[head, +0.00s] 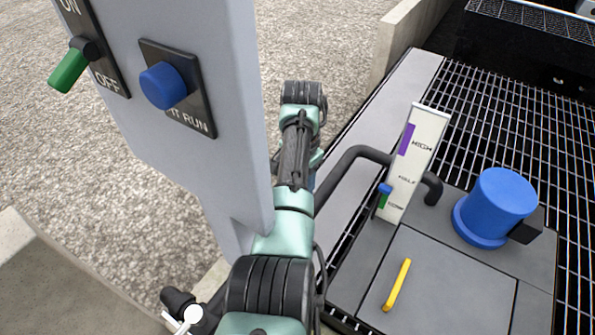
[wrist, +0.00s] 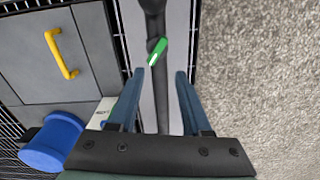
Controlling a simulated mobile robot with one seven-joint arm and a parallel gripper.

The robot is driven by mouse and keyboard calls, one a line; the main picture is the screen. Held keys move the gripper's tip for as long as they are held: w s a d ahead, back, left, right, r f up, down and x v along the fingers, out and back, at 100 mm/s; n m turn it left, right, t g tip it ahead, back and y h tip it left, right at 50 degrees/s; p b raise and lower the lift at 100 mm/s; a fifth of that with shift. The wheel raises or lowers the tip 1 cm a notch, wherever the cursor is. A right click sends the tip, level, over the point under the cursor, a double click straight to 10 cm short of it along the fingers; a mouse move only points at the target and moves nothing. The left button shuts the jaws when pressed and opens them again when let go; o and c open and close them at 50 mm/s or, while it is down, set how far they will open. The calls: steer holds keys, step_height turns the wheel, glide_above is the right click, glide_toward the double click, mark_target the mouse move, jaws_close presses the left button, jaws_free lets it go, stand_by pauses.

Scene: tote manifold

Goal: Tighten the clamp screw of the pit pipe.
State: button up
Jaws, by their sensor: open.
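In the wrist view, a dark pipe (wrist: 153,18) runs up the picture along a light grey strip. A green piece with a white stripe (wrist: 157,52), which looks like the clamp screw's handle, sits tilted on the pipe. My gripper (wrist: 160,74) is open, with its two blue fingers apart and nothing held. The green piece shows just beyond the fingertips, roughly centred between them. I cannot tell the height gap. In the head view, the dark pipe (head: 352,158) bends behind the level board. My fingers and the green piece on the pipe are not clear there.
A white level board (head: 423,150) stands by the pipe. A blue motor (head: 497,205) and a yellow handle (head: 398,284) are on the grey cover plates. Black grating (head: 530,120) lies behind. A grey panel (head: 205,60) with green and blue controls stands close left of my arm.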

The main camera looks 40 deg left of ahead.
step_height(320, 180, up, 4)
steer(key=s+n+b, duration=0.1)
steer(key=n+b, duration=0.3)
steer(key=n, duration=2.7)
step_height(320, 180, down, 13)
steer(key=b, duration=0.3)
steer(key=shift+b, duration=0.35)
jaws_close()
